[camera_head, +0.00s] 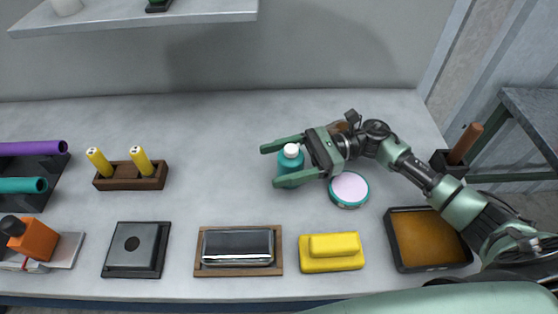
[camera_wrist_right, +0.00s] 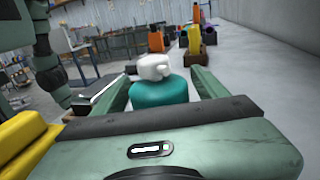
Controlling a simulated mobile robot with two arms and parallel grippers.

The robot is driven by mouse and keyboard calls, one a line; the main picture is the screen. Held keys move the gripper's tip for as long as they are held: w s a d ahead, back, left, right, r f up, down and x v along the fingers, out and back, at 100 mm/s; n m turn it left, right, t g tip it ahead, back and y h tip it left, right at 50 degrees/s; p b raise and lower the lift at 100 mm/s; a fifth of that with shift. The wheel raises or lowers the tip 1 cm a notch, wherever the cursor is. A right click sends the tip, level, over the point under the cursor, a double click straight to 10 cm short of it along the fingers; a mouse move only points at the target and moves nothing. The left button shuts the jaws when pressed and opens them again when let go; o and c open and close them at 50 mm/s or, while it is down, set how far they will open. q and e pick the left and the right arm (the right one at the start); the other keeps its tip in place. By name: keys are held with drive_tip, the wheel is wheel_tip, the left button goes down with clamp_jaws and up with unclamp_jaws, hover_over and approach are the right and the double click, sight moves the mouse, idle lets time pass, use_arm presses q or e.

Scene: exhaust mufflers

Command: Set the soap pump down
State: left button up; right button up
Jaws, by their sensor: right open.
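The soap pump (camera_head: 290,159) is a teal bottle with a white top, standing on the grey table. My right gripper (camera_head: 278,164) is open around it, with one finger on its far side and one on its near side. In the right wrist view the soap pump (camera_wrist_right: 160,88) shows its white pump head and teal body between the two green fingers (camera_wrist_right: 162,86). Small gaps seem to show beside the bottle; its base is partly hidden by the near finger. My left gripper is not in view.
A round teal-rimmed pad (camera_head: 349,188) lies just right of the gripper. A yellow block (camera_head: 332,252), a framed metal piece (camera_head: 238,270) and an orange-lined tray (camera_head: 395,245) line the front. A wooden holder with yellow cylinders (camera_head: 130,183) stands left.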

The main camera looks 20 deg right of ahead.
drive_tip(key=d+b, duration=0.2)
drive_tip(key=d, duration=0.4)
drive_tip(key=shift+d+f+b, duration=0.1)
drive_tip(key=shift+d+b, duration=0.2)
drive_tip(key=shift+d, duration=0.45)
idle(1.1)
